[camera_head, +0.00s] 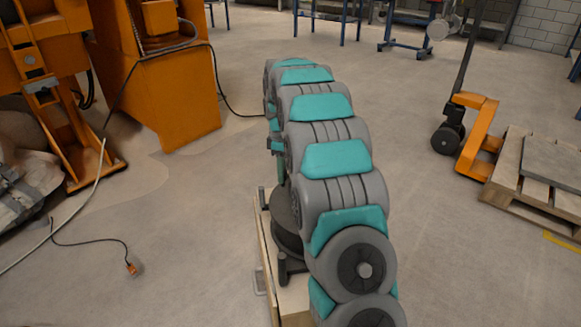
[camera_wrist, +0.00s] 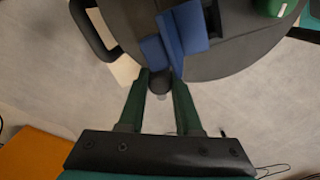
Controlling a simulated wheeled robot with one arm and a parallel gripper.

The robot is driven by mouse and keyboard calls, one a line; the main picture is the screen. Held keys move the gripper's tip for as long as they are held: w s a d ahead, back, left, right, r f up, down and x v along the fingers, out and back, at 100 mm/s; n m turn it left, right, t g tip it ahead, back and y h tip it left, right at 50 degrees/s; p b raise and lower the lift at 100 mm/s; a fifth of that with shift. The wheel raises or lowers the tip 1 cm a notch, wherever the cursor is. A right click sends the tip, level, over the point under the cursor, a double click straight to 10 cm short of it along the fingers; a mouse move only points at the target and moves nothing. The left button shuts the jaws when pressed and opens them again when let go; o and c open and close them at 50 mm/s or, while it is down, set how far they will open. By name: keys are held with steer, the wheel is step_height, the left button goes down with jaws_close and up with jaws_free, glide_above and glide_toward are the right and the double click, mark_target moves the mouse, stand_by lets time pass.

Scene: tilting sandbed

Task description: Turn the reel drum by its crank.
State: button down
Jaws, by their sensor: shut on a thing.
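The reel drum (camera_head: 284,212) shows in the head view as a dark round body, mostly hidden behind my arm. In the wrist view its broad dark face (camera_wrist: 250,52) fills the upper part. A blue crank piece (camera_wrist: 182,30) lies across that face. A dark round crank knob (camera_wrist: 160,78) sits at the near end of the blue piece. My gripper (camera_wrist: 161,84) has its two green fingers on either side of the knob, shut on it. In the head view my gripper is hidden behind my arm.
The drum stands on a wooden board (camera_head: 292,300). A black curved bar (camera_wrist: 92,30) is left of it. An orange machine (camera_head: 165,95) stands at left, a cable (camera_head: 100,240) on the floor before it. A pallet jack (camera_head: 480,140) and pallet (camera_head: 510,175) are at right.

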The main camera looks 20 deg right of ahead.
steer(key=s+a+n, duration=0.2)
steer(key=a+n, duration=0.1)
steer(key=shift+s, duration=0.1)
steer(key=shift+s+a+n, duration=0.35)
steer(key=shift+s+n, duration=0.2)
steer(key=shift+n, duration=0.2)
steer(key=shift+s+a+n, duration=0.35)
steer(key=shift+s+n, duration=0.15)
steer(key=shift+n, duration=0.25)
steer(key=c, duration=0.6)
jaws_free()
step_height(320, 180, up, 8)
steer(key=shift+f, duration=0.1)
